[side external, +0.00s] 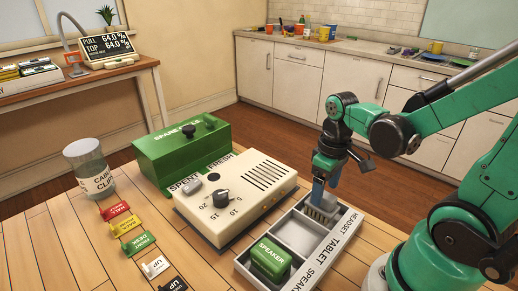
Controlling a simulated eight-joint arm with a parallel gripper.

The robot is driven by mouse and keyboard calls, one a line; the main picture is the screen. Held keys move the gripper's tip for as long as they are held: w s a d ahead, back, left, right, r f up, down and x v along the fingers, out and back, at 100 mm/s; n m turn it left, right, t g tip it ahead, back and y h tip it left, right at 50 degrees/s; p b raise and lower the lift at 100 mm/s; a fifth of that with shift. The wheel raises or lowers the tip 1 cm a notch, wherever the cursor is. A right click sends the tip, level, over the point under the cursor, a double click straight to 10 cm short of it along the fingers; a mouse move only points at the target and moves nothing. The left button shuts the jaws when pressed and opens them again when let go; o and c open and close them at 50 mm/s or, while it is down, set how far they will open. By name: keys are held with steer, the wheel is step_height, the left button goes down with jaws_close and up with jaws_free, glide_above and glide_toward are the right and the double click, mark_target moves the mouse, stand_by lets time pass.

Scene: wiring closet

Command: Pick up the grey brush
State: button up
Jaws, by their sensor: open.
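The grey brush (320,201) has a blue-grey body and tan bristles at its lower end. It stands roughly upright, bristles down, at the far end of the labelled white tray (340,236). Whether it rests on the tray floor is hard to tell. My gripper (338,172) is open and points down just above the brush, with one finger close to the brush's top and the other out to the right. I cannot tell whether a finger touches the brush.
A green speaker block (270,257) sits in the tray's near compartment; the middle compartment looks empty. Left of the tray are a cream box with a dial (238,202), a green case (180,155), a glass jar (88,165) and a row of coloured labelled clips (137,243).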

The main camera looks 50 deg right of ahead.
steer(key=shift+f, duration=1.2)
steer(key=shift+c, duration=0.2)
jaws_close()
